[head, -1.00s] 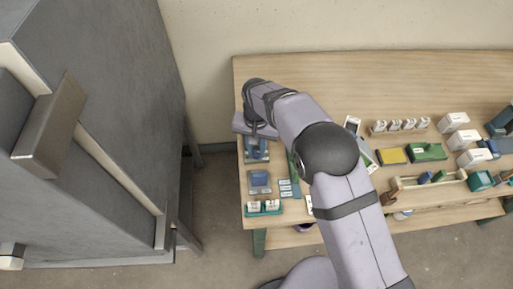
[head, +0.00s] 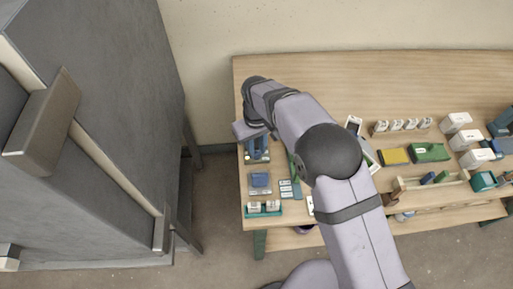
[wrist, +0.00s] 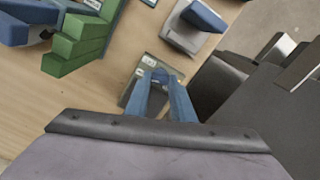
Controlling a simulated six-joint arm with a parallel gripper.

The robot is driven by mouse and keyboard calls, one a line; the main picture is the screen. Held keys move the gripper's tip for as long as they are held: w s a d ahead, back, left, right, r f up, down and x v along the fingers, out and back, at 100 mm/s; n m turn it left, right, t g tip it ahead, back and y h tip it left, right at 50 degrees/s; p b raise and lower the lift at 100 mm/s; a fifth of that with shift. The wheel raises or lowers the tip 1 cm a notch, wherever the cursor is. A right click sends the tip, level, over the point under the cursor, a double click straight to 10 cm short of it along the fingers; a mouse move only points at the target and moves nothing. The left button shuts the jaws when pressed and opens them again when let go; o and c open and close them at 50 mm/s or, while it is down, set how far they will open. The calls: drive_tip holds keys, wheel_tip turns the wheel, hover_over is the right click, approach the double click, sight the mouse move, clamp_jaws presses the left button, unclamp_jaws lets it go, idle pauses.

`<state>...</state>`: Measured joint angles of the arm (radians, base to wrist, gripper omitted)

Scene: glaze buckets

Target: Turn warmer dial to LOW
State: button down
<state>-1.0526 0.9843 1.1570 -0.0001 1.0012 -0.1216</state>
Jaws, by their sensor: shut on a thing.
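In the wrist view, my gripper (wrist: 158,82) has two blue fingers that converge over a flat grey unit with a pale label, which I take to be the warmer (wrist: 149,62). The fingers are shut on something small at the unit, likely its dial. The fingers cover the dial, so its pointer and the LOW mark cannot be read. In the head view, the warmer (head: 257,155) is at the table's left end, partly under my wrist. The fingertips are hidden there.
A grey device with a blue top (wrist: 186,32) is close by; it also shows in the head view (head: 260,180). Green stepped blocks (wrist: 82,38) stand on the other side. The wooden table (head: 330,75) has bare room at the back. A large grey cabinet (head: 110,90) stands left.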

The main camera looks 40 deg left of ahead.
drive_tip(key=shift+n, duration=0.3)
drive_tip(key=c, duration=1.5)
unclamp_jaws()
drive_tip(key=shift+r+b, duration=1)
drive_tip(key=shift+r, duration=2.7)
